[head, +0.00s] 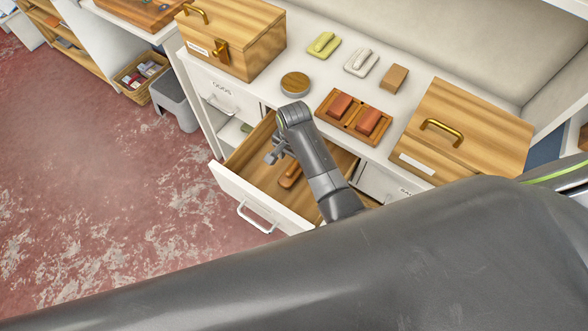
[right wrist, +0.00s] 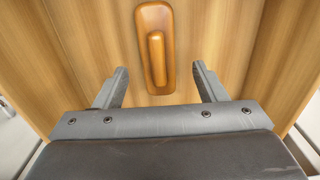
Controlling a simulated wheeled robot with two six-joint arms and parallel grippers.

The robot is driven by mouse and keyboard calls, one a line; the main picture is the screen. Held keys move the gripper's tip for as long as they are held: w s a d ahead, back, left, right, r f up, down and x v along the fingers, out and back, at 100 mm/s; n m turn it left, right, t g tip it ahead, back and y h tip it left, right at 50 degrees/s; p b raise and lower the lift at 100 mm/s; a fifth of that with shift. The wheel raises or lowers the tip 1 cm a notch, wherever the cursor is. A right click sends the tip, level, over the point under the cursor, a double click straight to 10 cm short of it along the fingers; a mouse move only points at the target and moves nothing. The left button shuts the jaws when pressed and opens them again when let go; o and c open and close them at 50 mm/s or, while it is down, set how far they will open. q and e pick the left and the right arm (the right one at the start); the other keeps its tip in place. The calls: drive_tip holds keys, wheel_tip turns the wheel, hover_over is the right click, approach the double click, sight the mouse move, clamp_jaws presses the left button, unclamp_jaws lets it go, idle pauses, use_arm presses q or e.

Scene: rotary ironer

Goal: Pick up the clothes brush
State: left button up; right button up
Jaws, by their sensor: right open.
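A brown wooden brush with a raised grip, which looks like the clothes brush (head: 290,175), lies on the wooden floor of an open drawer (head: 258,208). In the right wrist view the brush (right wrist: 156,50) lies lengthwise ahead of my jaws, centred between them and slightly beyond the tips. My right gripper (head: 273,155) is inside the drawer's outline in the head view, above its floor. It is open and empty, with a finger to each side of the brush's line (right wrist: 158,80). My arm hides part of the drawer. My left gripper is not in view.
A grey stool (head: 174,98) stands left.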

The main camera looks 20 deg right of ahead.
sight(294, 166)
drive_tip(key=f, duration=0.4)
drive_tip(key=shift+s+f, duration=0.2)
drive_tip(key=shift+f, duration=0.2)
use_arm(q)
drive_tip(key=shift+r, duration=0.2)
use_arm(e)
drive_tip(key=c, duration=1.1)
use_arm(q)
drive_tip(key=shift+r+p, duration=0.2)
drive_tip(key=shift+p, duration=0.1)
use_arm(e)
drive_tip(key=shift+r, duration=0.2)
